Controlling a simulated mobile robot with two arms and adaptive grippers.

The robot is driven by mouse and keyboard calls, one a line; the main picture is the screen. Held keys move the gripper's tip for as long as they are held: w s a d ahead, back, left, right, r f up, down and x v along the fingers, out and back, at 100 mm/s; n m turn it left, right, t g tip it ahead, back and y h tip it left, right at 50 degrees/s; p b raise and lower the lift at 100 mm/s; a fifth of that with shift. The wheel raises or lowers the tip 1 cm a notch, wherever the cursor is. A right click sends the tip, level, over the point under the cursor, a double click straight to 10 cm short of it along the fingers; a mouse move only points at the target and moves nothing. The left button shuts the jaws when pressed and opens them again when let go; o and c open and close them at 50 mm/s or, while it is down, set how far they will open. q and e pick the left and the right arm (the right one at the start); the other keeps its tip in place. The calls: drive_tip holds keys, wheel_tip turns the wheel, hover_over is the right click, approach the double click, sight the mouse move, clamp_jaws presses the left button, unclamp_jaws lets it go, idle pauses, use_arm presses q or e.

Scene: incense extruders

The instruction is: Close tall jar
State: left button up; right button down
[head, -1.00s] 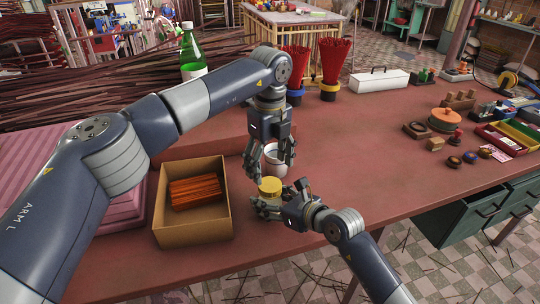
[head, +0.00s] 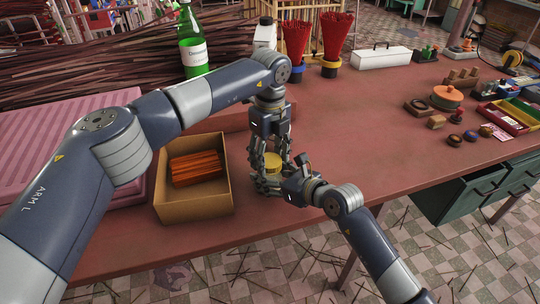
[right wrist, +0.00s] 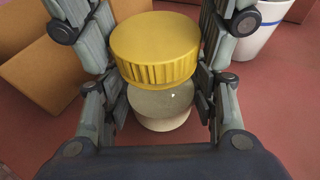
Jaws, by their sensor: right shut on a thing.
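The tall jar (right wrist: 160,112) is pale below and greyish higher up, under a ribbed yellow lid (right wrist: 155,50). The lid also shows in the head view (head: 272,162). My right gripper (head: 268,184) comes in low from the right and is shut on the jar, its fingers on both sides in the right wrist view. My left gripper (head: 271,160) points straight down from above, its fingers flanking the lid. I cannot tell whether they press on it, or whether the lid is fully seated on the jar.
An open cardboard box (head: 193,215) with orange sticks stands just left. A white cup (right wrist: 258,28) with a blue band is close behind the jar. The green bottle (head: 192,40) and red stick bundles (head: 335,35) stand farther back.

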use_arm(q)
drive_tip(key=m, duration=0.4)
drive_tip(key=shift+m, duration=0.4)
drive_tip(key=m, duration=0.9)
drive_tip(key=shift+c, duration=0.2)
drive_tip(key=m, duration=0.6)
drive_tip(key=shift+f+m, duration=0.1)
drive_tip(key=shift+m, duration=0.2)
drive_tip(key=m, duration=0.7)
drive_tip(key=o, duration=1.2)
